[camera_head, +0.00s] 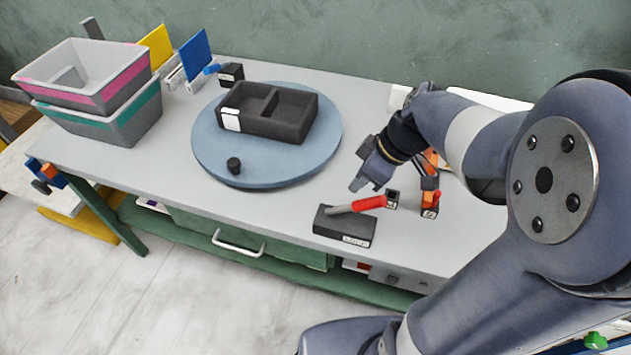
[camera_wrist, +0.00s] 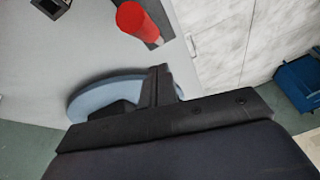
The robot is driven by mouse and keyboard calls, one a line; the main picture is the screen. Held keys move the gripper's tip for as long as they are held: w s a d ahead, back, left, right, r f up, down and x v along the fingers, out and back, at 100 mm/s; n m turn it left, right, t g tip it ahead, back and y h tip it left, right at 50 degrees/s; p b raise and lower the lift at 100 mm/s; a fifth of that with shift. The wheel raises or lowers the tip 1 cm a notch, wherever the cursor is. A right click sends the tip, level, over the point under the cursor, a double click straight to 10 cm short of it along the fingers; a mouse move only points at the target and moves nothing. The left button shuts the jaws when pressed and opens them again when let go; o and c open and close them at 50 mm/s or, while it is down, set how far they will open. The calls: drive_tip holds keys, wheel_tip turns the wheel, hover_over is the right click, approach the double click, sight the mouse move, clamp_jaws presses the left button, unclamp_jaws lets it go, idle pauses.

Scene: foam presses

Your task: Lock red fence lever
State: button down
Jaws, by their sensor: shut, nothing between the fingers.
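The red fence lever (camera_head: 369,203) has a red grip on a grey bar and lies across a black block with a white label (camera_head: 344,226) near the table's front edge. Its red end also shows large at the top of the wrist view (camera_wrist: 131,17). My gripper (camera_head: 364,184) is shut and empty. In the head view it is just above and behind the lever, close to the red grip. I cannot tell whether it touches the lever. In the wrist view its shut fingers (camera_wrist: 158,85) stand apart from the red end.
Small black and orange pieces (camera_head: 429,198) stand right of the lever. Stacked grey bins (camera_head: 110,125) are at the far left. Bare tabletop lies left of the lever block.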

sight(384, 202)
drive_tip(key=d+f+y+b, duration=0.1)
drive_tip(key=b, duration=0.2)
drive_tip(key=s+d+f+t+y+b, duration=0.1)
drive_tip(key=d+f+b, duration=0.1)
drive_tip(key=b, duration=0.1)
drive_tip(key=shift+d+y, duration=0.1)
drive_tip(key=shift+y, duration=0.2)
drive_tip(key=d+f+y+b, duration=0.1)
drive_tip(key=b, duration=0.2)
drive_tip(key=s+d+f+y+b, duration=0.1)
drive_tip(key=b, duration=0.2)
drive_tip(key=shift+t+y, duration=0.3)
drive_tip(key=shift+t, duration=0.1)
drive_tip(key=shift+s+d+f+b, duration=0.15)
drive_tip(key=shift+d+f+b, duration=0.25)
drive_tip(key=shift+b, duration=0.45)
drive_tip(key=shift+f, duration=0.2)
drive_tip(key=r, duration=0.1)
drive_tip(key=r+p, duration=0.1)
drive_tip(key=r, duration=0.1)
drive_tip(key=w+a+r+p, duration=0.1)
drive_tip(key=shift+w+r, duration=0.1)
drive_tip(key=shift+r, duration=0.05)
drive_tip(key=v, duration=1)
drive_tip(key=shift+d+f+p, duration=0.15)
drive_tip(key=shift+f+p, duration=0.05)
drive_tip(key=shift+p, duration=0.2)
drive_tip(key=shift+f, duration=0.1)
